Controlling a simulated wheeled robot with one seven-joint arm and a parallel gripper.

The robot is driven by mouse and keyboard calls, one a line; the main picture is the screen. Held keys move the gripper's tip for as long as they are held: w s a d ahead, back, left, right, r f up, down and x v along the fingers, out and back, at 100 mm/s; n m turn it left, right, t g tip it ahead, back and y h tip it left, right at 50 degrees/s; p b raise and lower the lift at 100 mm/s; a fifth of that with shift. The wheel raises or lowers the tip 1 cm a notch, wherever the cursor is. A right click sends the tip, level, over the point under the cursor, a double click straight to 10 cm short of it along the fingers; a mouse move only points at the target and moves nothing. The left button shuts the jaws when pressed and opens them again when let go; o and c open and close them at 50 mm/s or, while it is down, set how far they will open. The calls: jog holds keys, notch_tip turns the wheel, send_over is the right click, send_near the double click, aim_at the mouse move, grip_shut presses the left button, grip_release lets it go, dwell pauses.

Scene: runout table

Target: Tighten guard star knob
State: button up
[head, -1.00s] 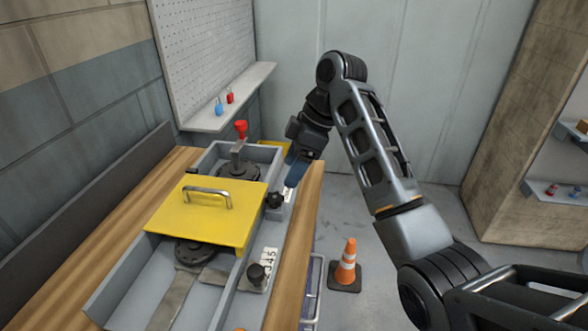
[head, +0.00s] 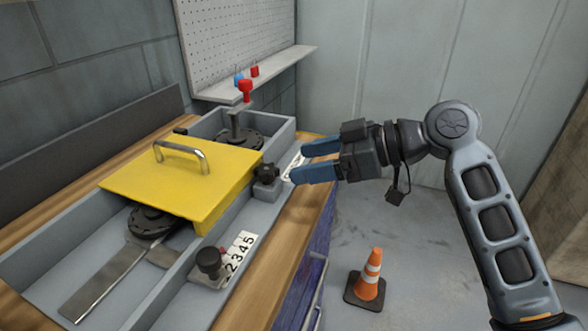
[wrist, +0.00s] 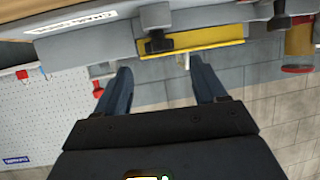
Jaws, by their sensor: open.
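The black star knob (head: 266,173) sits on a small grey block at the right edge of the yellow guard (head: 180,182). My gripper (head: 298,163) is to the right of the knob, its blue fingers spread and pointing left toward it. Nothing is held between them, and a gap shows between fingertips and knob. In the wrist view, the knob (wrist: 158,41) appears beyond the open fingers (wrist: 160,66), roughly centred between them, in front of the guard's yellow edge (wrist: 205,45). Whether the knob is tight cannot be told.
A second black knob (head: 209,262) stands near a number plate (head: 238,252) at the front. A red-topped lever (head: 245,90) rises behind the guard. Red and blue padlocks sit on the shelf (head: 270,75). An orange cone (head: 369,275) stands on the floor, right of the table.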

aim_at(272, 169)
jog(key=shift+x, duration=3)
jog(key=shift+f, duration=0.1)
jog(key=shift+p, duration=0.3)
jog(key=c, duration=1.1)
